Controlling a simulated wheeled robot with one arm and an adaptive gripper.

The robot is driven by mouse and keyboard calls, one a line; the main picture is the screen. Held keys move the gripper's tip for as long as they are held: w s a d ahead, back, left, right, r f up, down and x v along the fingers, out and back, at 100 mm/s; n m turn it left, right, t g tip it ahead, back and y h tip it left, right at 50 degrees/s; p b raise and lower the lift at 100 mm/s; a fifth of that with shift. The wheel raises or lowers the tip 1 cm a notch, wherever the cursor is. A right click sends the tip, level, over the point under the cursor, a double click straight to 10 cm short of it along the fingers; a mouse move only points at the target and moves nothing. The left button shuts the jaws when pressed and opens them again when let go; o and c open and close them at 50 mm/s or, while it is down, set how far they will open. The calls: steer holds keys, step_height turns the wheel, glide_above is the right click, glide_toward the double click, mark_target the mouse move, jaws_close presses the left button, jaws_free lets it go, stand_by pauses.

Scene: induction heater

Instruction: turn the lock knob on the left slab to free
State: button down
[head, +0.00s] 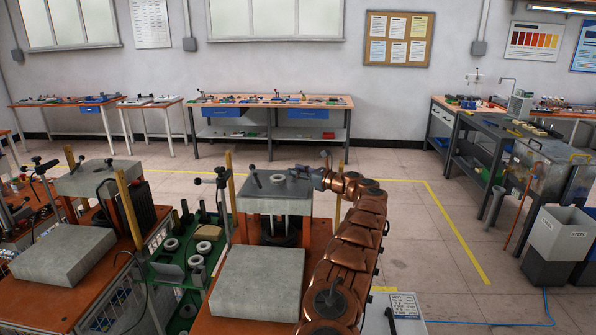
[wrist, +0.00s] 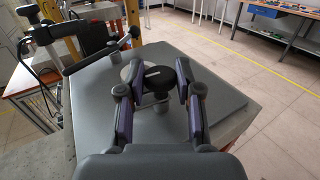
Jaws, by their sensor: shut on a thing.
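In the wrist view, a round dark lock knob (wrist: 153,78) with a short white mark on its top stands on a grey slab (wrist: 95,105). My gripper (wrist: 155,75) is shut on this knob, with one finger on each side of it. The mark lies roughly across the picture. In the head view, my gripper (head: 303,171) reaches in from the right over the upper slab (head: 275,206) of the nearer, middle machine. The knob is too small and too covered there to make out. Another upper slab (head: 100,178) sits on the machine at far left.
A grey ring (head: 278,179) lies on the same slab, left of my gripper. Yellow posts (head: 229,178) and a black-handled lever (head: 222,182) stand close by. A green tray (head: 170,270) of parts sits between the machines.

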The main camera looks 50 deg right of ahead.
steer(key=shift+r, duration=0.1)
stand_by(0.3)
steer(key=c, duration=0.8)
jaws_free()
steer(key=shift+s, duration=0.1)
steer(key=s, duration=0.4)
steer(key=s+d, duration=0.1)
steer(key=s, duration=0.2)
steer(key=s+d, duration=0.1)
steer(key=s, duration=0.3)
steer(key=shift+s, duration=0.3)
